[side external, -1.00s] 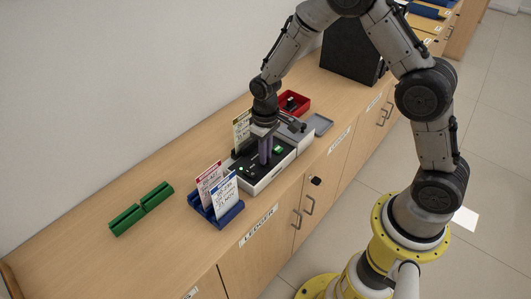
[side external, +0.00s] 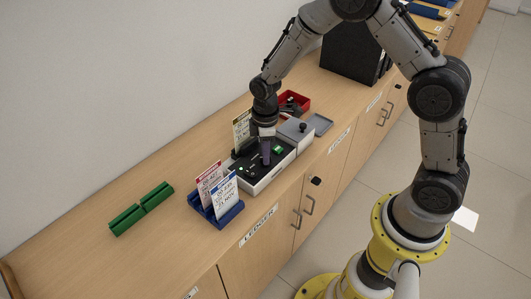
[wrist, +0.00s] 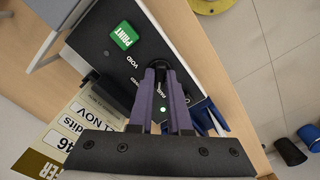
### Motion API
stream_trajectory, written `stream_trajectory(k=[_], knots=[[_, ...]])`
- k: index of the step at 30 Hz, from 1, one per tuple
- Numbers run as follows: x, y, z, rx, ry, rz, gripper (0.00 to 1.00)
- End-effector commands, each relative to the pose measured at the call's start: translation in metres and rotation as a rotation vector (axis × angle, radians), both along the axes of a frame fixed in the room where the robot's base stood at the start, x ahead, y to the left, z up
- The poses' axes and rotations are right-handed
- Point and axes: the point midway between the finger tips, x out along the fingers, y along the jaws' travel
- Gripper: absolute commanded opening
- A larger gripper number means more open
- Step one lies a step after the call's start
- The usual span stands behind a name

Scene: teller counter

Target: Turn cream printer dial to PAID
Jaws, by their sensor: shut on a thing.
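The cream printer (side external: 268,181) stands on the counter with a black top panel (wrist: 97,35). Its green PRINT button (wrist: 124,35) shows in the wrist view, and also in the side view (side external: 279,150). My gripper (side external: 265,161) points down over the panel, its purple fingers (wrist: 160,70) shut on the small dark dial, which they mostly hide. The word VOID is printed beside the dial; other labels are partly covered by the fingers. A small green light (wrist: 163,106) glows on the panel. I cannot tell which label the dial points to.
A blue rack (side external: 227,215) with upright cards stands left of the printer. A yellow-edged card (side external: 241,127) stands behind it. A grey box (side external: 297,131), red tray (side external: 303,99) and grey tray (side external: 320,121) lie to the right. Green holders (side external: 140,208) lie far left.

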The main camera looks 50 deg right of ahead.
Motion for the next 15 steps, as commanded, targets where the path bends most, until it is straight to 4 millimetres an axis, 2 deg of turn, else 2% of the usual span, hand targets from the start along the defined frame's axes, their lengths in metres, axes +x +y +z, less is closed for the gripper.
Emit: stream_trajectory(k=[15], knots=[[0.0014, 0.0005, 0.0020, 0.000, -0.004, 0.071, 0.00]])
